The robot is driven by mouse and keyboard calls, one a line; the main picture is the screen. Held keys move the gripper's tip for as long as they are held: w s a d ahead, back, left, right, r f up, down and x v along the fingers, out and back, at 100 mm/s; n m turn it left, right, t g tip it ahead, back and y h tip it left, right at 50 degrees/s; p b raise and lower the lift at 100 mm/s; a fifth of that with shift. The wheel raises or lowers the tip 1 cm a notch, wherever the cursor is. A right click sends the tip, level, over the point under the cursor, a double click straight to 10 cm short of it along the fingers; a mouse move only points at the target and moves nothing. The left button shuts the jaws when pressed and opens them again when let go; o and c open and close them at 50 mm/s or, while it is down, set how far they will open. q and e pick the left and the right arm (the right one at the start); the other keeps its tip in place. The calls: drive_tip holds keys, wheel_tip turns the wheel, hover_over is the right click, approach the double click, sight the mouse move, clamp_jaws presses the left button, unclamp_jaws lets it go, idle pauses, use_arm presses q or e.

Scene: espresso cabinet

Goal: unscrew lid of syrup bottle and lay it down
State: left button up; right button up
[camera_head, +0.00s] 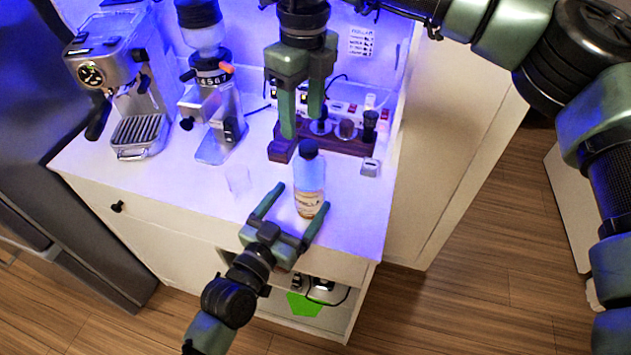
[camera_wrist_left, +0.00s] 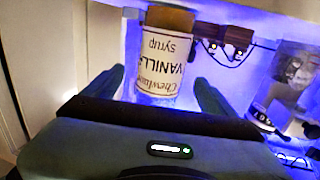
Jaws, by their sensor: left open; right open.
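The syrup bottle (camera_head: 311,190) stands upright on the white counter near its front right edge. Its black lid (camera_head: 309,148) is on top. My left gripper (camera_head: 303,198) is open at the counter's front, its fingers spread to either side of the bottle's lower part. In the left wrist view the bottle's vanilla label (camera_wrist_left: 165,60) shows upside down between the two fingers (camera_wrist_left: 158,90); the lid is out of that view. My right gripper (camera_head: 301,126) is open, points down and appears just behind and above the lid, empty. Its exact distance from the lid is unclear.
A clear glass (camera_head: 238,180) stands left of the bottle. A wooden stand (camera_head: 345,146) with coffee tools is behind, with a small metal item (camera_head: 371,167) at right. A grinder (camera_head: 215,130) and espresso machine (camera_head: 120,75) stand left. The front left counter is clear.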

use_arm(q)
drive_tip(key=shift+w+d+r, duration=0.15)
drive_tip(key=shift+w+r, duration=0.1)
drive_tip(key=shift+w, duration=0.1)
drive_tip(key=shift+x, duration=3.5)
clamp_jaws()
